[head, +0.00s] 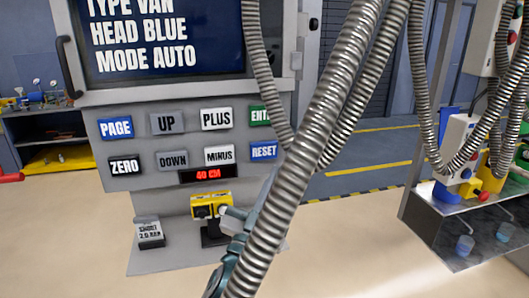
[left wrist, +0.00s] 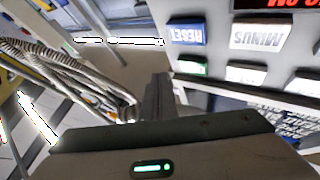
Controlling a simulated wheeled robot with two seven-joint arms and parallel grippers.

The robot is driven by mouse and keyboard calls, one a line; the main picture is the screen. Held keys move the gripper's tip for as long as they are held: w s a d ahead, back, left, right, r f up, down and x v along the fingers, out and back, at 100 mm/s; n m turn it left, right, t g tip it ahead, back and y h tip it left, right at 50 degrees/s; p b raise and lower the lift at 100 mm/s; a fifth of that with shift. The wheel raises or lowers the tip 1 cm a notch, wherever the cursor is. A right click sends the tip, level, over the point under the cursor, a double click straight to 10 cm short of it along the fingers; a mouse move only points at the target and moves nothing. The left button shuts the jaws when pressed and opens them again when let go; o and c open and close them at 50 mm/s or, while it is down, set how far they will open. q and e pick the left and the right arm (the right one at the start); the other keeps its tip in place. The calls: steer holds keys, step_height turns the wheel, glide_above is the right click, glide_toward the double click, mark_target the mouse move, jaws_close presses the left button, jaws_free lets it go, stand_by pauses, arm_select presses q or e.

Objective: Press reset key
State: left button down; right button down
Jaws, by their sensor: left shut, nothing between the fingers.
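The blue RESET key (head: 263,150) is at the right end of the lower key row on the grey console panel, below the green ENTER key. Its right edge is close to the hoses. My left gripper (head: 272,180) is below the RESET key, partly hidden behind a thick ribbed hose. In the left wrist view, the shut, empty left fingers (left wrist: 158,97) point toward the panel, and the RESET key (left wrist: 187,32) appears upside down above and right of them. They look apart from the key. My right gripper is not in view.
Ribbed metal hoses (head: 318,120) hang in front of the panel's right side. The MINUS key (head: 219,155) is left of RESET, above a red display (head: 208,175) reading 40 CM. A yellow block (head: 210,203) stands below. A metal bench (head: 470,228) is at right.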

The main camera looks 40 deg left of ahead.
mark_target(270, 146)
arm_select(q)
steer(key=shift+w+a, duration=1.25)
steer(key=shift+a, duration=0.25)
steer(key=shift+w+a, duration=1.2)
steer(key=shift+a, duration=0.25)
steer(key=shift+w+a, duration=0.6)
steer(key=shift+a, duration=0.1)
stand_by(1.1)
steer(key=shift+s+d, duration=0.1)
steer(key=shift+d, duration=0.05)
steer(key=shift+s+d, duration=0.5)
steer(key=shift+d, duration=0.1)
stand_by(0.4)
steer(key=shift+s+d+p, duration=0.35)
steer(key=shift+s+d, duration=1.3)
steer(key=shift+d, duration=0.25)
